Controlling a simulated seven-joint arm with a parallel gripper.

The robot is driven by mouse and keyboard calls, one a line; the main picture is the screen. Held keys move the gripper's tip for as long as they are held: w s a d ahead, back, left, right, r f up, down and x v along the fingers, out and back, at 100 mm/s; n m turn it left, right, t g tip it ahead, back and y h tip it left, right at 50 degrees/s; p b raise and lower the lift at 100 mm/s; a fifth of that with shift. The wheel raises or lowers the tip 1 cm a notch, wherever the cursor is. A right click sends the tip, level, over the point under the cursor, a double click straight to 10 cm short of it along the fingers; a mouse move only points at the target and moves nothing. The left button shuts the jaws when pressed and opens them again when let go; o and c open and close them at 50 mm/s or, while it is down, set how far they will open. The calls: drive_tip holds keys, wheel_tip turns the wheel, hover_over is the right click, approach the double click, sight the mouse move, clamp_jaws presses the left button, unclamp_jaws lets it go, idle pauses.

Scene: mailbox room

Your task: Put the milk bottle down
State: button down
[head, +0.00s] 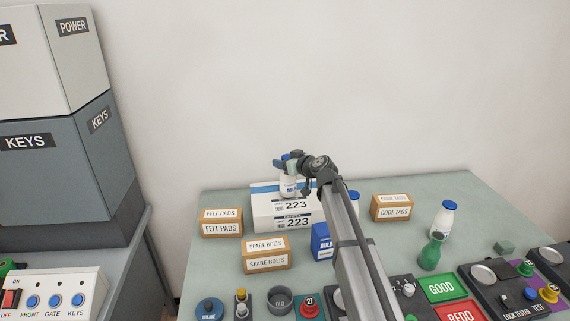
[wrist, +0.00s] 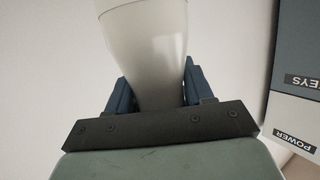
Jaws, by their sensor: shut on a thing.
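My gripper (head: 287,161) is at the far side of the table, over a white box marked 223. It is shut on a white milk bottle (head: 288,186) with a blue label, which looks upright. The bottle's base is at or just above the top of the white box (head: 262,210); I cannot tell if they touch. In the wrist view the pale bottle (wrist: 148,50) stands between the two blue fingers of the gripper (wrist: 150,85). A second white bottle with a blue cap (head: 446,220) stands on the right of the table.
Boxes of felt pads (head: 221,228), spare bolts (head: 266,262) and guide tags (head: 392,212) stand around, with a blue box (head: 321,241) beside my arm. A green bottle (head: 430,253) stands at right. Switch panels line the front. Bare table (head: 225,199) shows at back left.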

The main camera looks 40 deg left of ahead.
drive_tip(key=shift+f, duration=0.35)
drive_tip(key=shift+c, duration=2.2)
unclamp_jaws()
drive_tip(key=shift+s+d, duration=0.1)
drive_tip(key=shift+d, duration=0.05)
drive_tip(key=v, duration=1.1)
drive_tip(key=shift+d+r, duration=0.3)
drive_tip(key=shift+s, duration=0.1)
